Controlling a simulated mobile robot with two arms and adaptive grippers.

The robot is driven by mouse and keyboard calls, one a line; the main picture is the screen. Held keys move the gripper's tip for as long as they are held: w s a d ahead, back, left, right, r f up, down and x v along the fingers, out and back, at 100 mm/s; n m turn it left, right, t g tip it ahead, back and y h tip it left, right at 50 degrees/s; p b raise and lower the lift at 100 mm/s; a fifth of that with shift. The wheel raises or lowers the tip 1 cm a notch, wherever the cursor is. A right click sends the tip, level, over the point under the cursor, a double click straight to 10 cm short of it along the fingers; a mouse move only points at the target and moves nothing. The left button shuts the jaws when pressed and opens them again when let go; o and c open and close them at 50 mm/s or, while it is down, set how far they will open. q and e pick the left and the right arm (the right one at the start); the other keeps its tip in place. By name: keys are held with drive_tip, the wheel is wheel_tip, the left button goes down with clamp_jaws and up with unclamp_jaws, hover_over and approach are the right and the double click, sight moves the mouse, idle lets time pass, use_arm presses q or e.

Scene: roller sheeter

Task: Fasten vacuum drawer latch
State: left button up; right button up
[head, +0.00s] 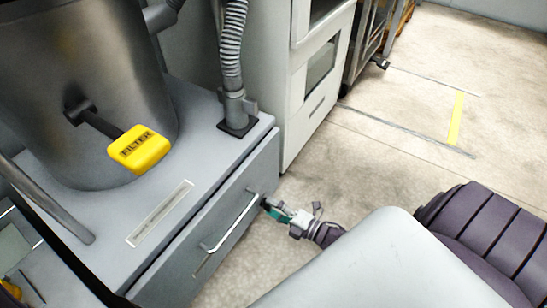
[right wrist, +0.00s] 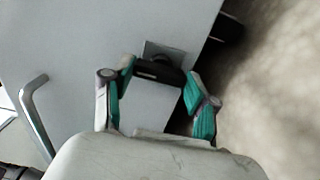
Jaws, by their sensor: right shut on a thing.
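The grey drawer front (head: 205,243) is closed flush in the vacuum base in the head view. It carries a silver bar handle (head: 232,224), and the handle also shows at the left of the right wrist view (right wrist: 37,115). A small black latch (right wrist: 160,73) sits on a grey plate near the right edge of the front. My right gripper (head: 272,208) is at that edge, its teal-padded fingers on either side of the latch and shut on it. The gripper hides part of the latch in the head view. My left gripper is not in view.
A metal canister with a yellow FILTER handle (head: 140,149) stands on the base beside a grey ribbed hose (head: 232,50). A white cabinet (head: 311,90) stands behind the base. Open floor (head: 400,150) with a yellow stripe lies to the right.

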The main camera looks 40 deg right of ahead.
idle(0.5)
drive_tip(key=o, duration=1.2)
drive_tip(key=shift+c, duration=0.2)
drive_tip(key=shift+s, duration=0.15)
drive_tip(key=v, duration=1.1)
drive_tip(key=shift+s+d, duration=0.15)
drive_tip(key=shift+s, duration=0.2)
